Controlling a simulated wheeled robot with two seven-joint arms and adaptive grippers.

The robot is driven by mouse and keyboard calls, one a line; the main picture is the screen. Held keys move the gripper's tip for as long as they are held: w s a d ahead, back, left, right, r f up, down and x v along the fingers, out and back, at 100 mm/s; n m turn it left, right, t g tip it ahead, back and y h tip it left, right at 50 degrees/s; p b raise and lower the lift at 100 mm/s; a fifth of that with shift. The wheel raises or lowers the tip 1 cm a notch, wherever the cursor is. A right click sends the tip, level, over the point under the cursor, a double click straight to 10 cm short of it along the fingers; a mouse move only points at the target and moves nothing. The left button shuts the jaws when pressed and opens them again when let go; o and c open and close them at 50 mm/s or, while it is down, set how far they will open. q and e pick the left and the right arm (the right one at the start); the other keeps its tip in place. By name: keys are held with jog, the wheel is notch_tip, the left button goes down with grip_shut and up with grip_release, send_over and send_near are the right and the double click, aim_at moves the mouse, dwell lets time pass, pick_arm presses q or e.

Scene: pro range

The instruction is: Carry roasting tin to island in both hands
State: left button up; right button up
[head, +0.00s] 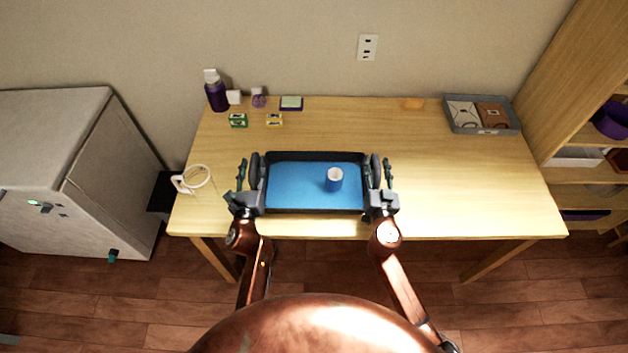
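The roasting tin (315,211) is a dark rectangular tray with a blue inner floor. It lies flat near the front middle of the table. A small white and blue cup (334,180) stands inside it, right of centre. My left gripper (248,172) is at the tin's left end and my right gripper (382,174) at its right end. Each shows two fingers apart, the inner one close against the tin's side wall. Any contact is too small to tell, and I see nothing clearly held between the fingers.
A glass mug (197,180) stands at the table's left edge. A purple bottle (216,92) and small items line the back left. A grey tray (482,129) sits back right. The wooden table (450,190) is clear right of the tin. A white cabinet (70,170) and shelves (590,175) flank it.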

pick_arm(q)
jog(key=shift+c, duration=0.7)
pick_arm(e)
jog(key=shift+c, duration=0.7)
pick_arm(q)
grip_shut()
pick_arm(e)
grip_shut()
pick_arm(q)
jog(key=shift+r, duration=0.1)
pick_arm(e)
jog(key=shift+r, duration=0.15)
